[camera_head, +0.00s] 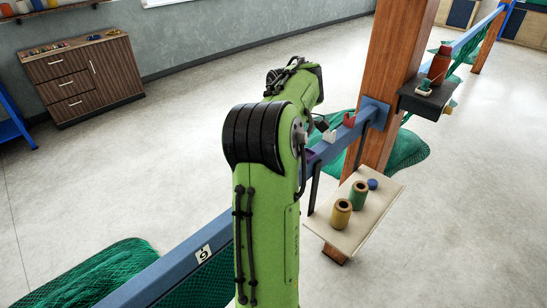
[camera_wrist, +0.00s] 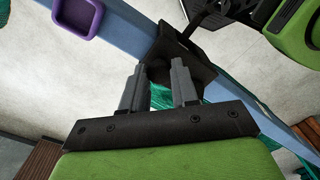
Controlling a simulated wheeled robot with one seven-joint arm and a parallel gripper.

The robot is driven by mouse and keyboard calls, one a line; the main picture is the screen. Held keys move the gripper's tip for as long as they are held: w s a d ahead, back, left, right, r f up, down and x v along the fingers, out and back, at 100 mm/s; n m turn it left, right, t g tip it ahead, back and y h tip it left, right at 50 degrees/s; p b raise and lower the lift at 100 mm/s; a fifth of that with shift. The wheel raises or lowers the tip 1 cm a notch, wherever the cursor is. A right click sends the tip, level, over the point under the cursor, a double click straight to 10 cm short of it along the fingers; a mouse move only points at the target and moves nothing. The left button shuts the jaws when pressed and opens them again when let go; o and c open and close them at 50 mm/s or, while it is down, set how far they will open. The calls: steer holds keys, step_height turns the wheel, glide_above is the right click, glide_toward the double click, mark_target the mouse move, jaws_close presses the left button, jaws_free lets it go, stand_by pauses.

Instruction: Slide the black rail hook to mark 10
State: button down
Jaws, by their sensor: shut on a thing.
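The black rail hook (camera_wrist: 190,52) sits on the blue rail (camera_wrist: 138,35) in the wrist view, at the tips of my gripper (camera_wrist: 160,82). The two grey fingers are shut on it, with a gap between them where the hook's dark body and some green net show. In the head view my green arm covers the gripper and the black hook. The blue rail (camera_head: 172,272) runs there from the lower left to a wooden post. A white mark plate (camera_head: 203,254) on the rail bears one digit, perhaps a 9. I cannot make out mark 10.
A purple holder (camera_wrist: 76,18) is on the rail near the hook. A red hook (camera_head: 349,120) and a pale hook (camera_head: 330,136) sit nearer the post (camera_head: 391,75). A small shelf (camera_head: 343,235) with spools hangs beside the rail. Green net (camera_head: 105,275) lies at the lower left.

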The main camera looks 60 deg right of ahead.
steer(key=shift+s+d+r, duration=0.1)
steer(key=shift+d, duration=0.25)
steer(key=c, duration=1.2)
jaws_free()
steer(key=o, duration=0.4)
steer(key=shift+d, duration=0.2)
steer(key=shift+c, duration=0.2)
steer(key=shift+a+r, duration=0.1)
steer(key=shift+r, duration=0.05)
step_height(320, 180, up, 15)
steer(key=p, duration=0.5)
steer(key=shift+r, duration=0.15)
